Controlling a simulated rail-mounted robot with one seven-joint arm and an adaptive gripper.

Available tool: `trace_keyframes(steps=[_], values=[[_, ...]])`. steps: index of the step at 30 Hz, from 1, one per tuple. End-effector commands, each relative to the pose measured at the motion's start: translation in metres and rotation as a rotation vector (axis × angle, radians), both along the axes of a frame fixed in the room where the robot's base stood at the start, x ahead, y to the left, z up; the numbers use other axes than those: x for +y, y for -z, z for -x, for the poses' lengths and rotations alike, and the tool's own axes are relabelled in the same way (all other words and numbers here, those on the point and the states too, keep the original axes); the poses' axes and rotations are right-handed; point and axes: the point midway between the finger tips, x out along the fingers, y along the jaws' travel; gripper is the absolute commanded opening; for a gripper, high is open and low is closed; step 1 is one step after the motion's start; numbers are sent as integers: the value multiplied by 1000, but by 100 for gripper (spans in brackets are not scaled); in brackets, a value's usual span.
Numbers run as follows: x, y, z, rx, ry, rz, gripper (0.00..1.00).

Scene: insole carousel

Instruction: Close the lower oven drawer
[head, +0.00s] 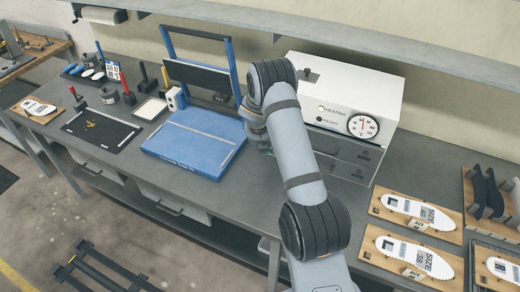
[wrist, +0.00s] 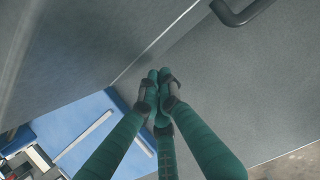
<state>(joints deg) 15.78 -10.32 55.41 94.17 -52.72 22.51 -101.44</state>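The oven (head: 345,95) is a white box with a dial, at the back right of the bench in the head view. Two grey drawer fronts show below the dial, an upper one (head: 342,148) and a lower one (head: 345,168), each with a dark handle. My arm hides their left part, so I cannot tell how far the lower drawer stands out. In the wrist view a dark handle (wrist: 246,10) shows at the top right. My gripper (wrist: 161,82) has its teal fingers together with nothing seen between them, close to grey surfaces. My arm hides it in the head view.
A blue press (head: 195,142) stands left of the oven; its blue base also shows in the wrist view (wrist: 100,140). Boards with white insoles (head: 415,212) lie on the bench at right. A shelf (head: 330,35) runs above the oven.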

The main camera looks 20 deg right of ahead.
Motion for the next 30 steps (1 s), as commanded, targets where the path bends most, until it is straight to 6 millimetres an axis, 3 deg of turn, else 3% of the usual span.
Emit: trace_keyframes(steps=[4,5,6,9,18,30], values=[[21,9,17,-2,-7,-1,0],[24,4,20,-5,-8,-1,0],[25,-17,21,-10,-4,-1,0],[32,-40,28,-8,-5,-2,0],[46,-85,41,-4,-7,-1,0],[48,-92,44,-1,-5,-2,0]])
